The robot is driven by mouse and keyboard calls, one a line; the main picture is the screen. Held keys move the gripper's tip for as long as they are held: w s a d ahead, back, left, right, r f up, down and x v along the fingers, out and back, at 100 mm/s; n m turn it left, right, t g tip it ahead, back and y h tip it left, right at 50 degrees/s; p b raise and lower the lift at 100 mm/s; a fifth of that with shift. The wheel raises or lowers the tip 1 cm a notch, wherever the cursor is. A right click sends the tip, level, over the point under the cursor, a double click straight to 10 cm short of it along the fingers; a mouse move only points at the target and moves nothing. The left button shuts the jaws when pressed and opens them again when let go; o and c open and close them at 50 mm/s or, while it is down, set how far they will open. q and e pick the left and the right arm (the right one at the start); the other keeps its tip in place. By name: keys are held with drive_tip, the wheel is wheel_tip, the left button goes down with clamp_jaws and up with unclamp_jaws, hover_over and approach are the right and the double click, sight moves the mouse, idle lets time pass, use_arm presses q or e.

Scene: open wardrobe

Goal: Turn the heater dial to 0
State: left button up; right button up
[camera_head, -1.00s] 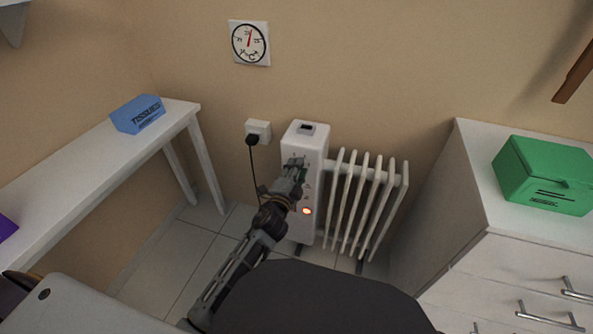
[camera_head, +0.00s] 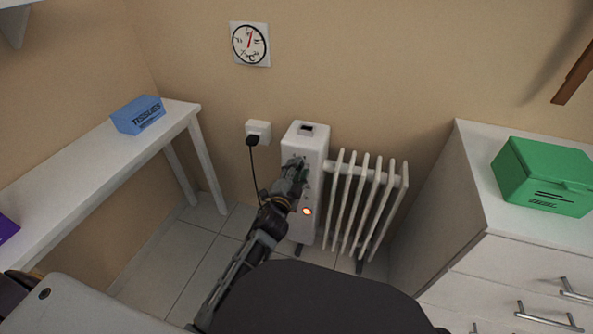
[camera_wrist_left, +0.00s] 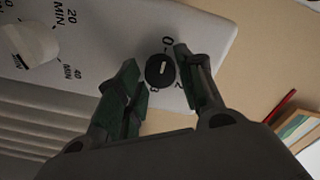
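The white heater (camera_head: 304,143) stands against the wall, with an orange light lit on its front panel. Its black dial (camera_wrist_left: 160,70) shows in the left wrist view, with a pale pointer line and the numbers 0, 2 and 3 around it. My left gripper (camera_head: 294,168) is at the heater's front panel and hides the dial in the head view. In the left wrist view, the fingers of my left gripper (camera_wrist_left: 157,72) are open on either side of the dial, with gaps visible. My right gripper is not in view.
A white knob (camera_wrist_left: 28,42) with minute markings sits on the same panel. A white table (camera_head: 75,160) with a blue tissue box (camera_head: 138,115) is at left. A white dresser (camera_head: 470,185) bearing a green box (camera_head: 545,177) is at right.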

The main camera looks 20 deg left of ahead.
use_arm(q)
drive_tip(key=shift+o, duration=0.9)
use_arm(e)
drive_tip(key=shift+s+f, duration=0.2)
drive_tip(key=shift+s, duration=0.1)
use_arm(q)
drive_tip(key=shift+s, duration=0.15)
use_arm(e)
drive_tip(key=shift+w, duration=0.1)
use_arm(q)
drive_tip(key=s, duration=0.7)
drive_tip(key=shift+a, duration=0.15)
drive_tip(key=shift+s, duration=0.1)
